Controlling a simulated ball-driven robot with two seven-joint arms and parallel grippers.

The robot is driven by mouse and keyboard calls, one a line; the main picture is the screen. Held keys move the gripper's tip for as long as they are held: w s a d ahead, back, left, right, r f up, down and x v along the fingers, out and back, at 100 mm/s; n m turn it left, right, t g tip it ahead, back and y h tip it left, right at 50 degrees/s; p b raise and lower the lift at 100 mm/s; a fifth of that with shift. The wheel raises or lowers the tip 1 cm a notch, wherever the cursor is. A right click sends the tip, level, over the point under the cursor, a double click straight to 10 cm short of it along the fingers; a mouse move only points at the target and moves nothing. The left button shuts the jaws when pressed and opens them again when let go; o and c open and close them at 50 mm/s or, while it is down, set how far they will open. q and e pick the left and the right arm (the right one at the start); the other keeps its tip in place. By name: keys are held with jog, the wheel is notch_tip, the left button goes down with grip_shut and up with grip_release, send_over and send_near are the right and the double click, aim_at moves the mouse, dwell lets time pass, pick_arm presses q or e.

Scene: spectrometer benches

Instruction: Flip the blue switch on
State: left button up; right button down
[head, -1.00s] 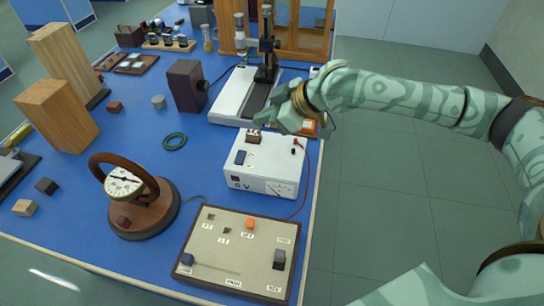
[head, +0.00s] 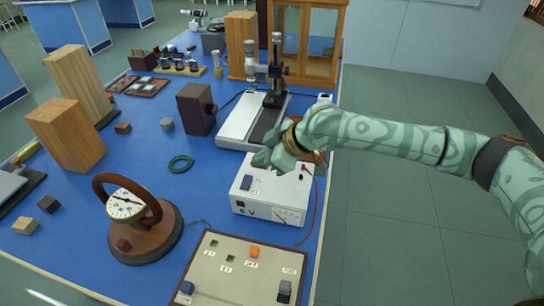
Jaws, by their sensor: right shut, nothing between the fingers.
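A white power supply box (head: 274,191) marked "6 V" stands near the right edge of the blue bench. A dark blue rocker switch (head: 246,183) is on its top at the left; I cannot tell its position. A control panel (head: 222,273) in front carries a small blue knob (head: 187,287), an orange button (head: 254,252) and a grey lever (head: 284,290). My right gripper (head: 263,161) is shut and empty over the back of the power supply, behind the blue switch; contact cannot be told. It hides part of the box top. My left gripper is out of view.
A round dial instrument with a brown ring (head: 145,238) stands left of the panel. A green ring (head: 181,164) lies on the bench. A microscope-like stand (head: 277,75) is behind my gripper. A red wire (head: 316,204) runs along the box's right side.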

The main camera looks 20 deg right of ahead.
aim_at(245, 177)
jog(key=b+x, duration=0.1)
jog(key=x, duration=0.3)
jog(key=shift+s+f, duration=0.1)
jog(key=f, duration=0.1)
jog(key=f+b, duration=0.1)
jog(key=shift+d+f, duration=0.25)
jog(key=shift+f, duration=0.45)
jog(key=shift+d+f, duration=0.1)
